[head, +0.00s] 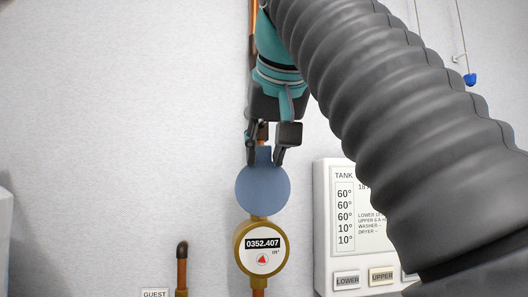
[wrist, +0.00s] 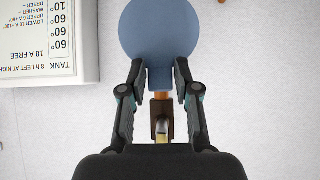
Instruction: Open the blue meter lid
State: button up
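The blue meter lid (head: 263,189) is a round disc with a short tab, swung up above the brass water meter (head: 239,249). The meter's dial face is uncovered and reads 0352.407. My gripper (head: 266,158) points down from above, with its two fingers apart on either side of the lid's tab. In the wrist view the lid (wrist: 160,32) lies just beyond my fingertips (wrist: 160,69), and its tab sits between them. Narrow gaps seem to show beside the tab; whether a fingertip touches the lid's edge I cannot tell.
A white tank control panel (head: 322,230) with LOWER and UPPER buttons is on the wall at right, partly behind my arm. A copper pipe (head: 182,272) with a GUEST label (head: 155,293) stands lower left. The wall at left is clear.

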jog(key=o, duration=0.3)
jog(key=shift+s+r, duration=0.15)
jog(key=shift+s, duration=0.1)
jog(key=shift+w, duration=0.15)
jog(key=shift+s+r, duration=0.2)
jog(key=shift+s, duration=0.25)
jog(key=shift+s+d, duration=0.25)
jog(key=shift+s, duration=1.75)
jog(key=shift+s+d, duration=0.3)
jog(key=shift+s, duration=1.7)
jog(key=shift+s+d, duration=0.25)
jog(key=shift+s, duration=1.75)
jog(key=shift+r, duration=0.1)
